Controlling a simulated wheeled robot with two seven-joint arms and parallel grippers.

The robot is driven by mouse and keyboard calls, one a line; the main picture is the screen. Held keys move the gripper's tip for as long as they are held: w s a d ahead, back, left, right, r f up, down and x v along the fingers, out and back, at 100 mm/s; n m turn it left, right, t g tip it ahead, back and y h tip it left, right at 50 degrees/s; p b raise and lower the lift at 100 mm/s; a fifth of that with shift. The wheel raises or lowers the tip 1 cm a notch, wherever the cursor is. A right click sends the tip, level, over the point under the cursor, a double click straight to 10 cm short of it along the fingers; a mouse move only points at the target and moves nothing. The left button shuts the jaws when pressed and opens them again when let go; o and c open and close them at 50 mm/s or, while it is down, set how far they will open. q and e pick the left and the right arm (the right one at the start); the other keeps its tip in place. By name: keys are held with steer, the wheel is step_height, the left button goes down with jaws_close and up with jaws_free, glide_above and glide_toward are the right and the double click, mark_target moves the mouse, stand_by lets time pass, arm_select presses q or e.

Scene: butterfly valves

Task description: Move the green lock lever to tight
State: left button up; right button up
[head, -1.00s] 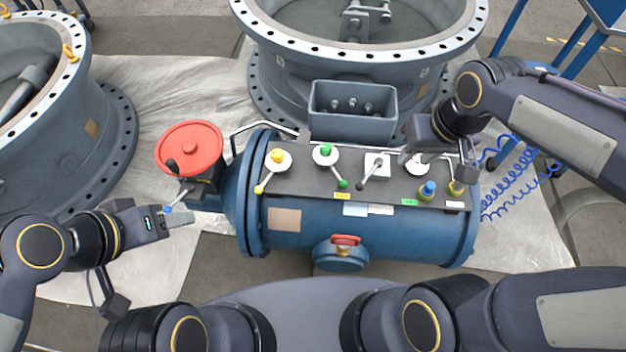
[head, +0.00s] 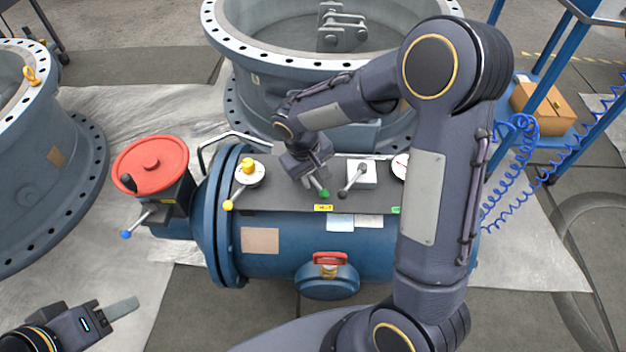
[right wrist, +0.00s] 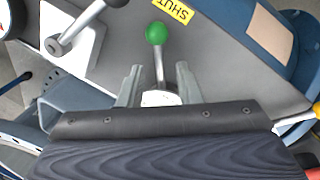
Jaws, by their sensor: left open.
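The green lock lever (right wrist: 157,62) has a green ball knob that points up in the right wrist view, beside a yellow SHUT label (right wrist: 178,10). In the head view its green knob (head: 324,193) shows just above that yellow label, and my gripper hides its hub. My right gripper (right wrist: 159,76) is open, with one finger on each side of the lever's stem and gaps visible between. It also shows over the panel in the head view (head: 318,186). My left gripper (head: 122,308) is open and empty at the lower left, apart from the tank.
A yellow-knobbed lever (head: 248,176) stands left of the green one, a grey lever (head: 352,180) right of it. A red handwheel (head: 151,166) with a blue-tipped lever (head: 138,221) is at the tank's left end. A large grey flanged valve (head: 270,65) stands behind.

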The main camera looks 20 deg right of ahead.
steer(key=shift+d+f, duration=0.15)
steer(key=shift+f, duration=0.5)
jaws_close()
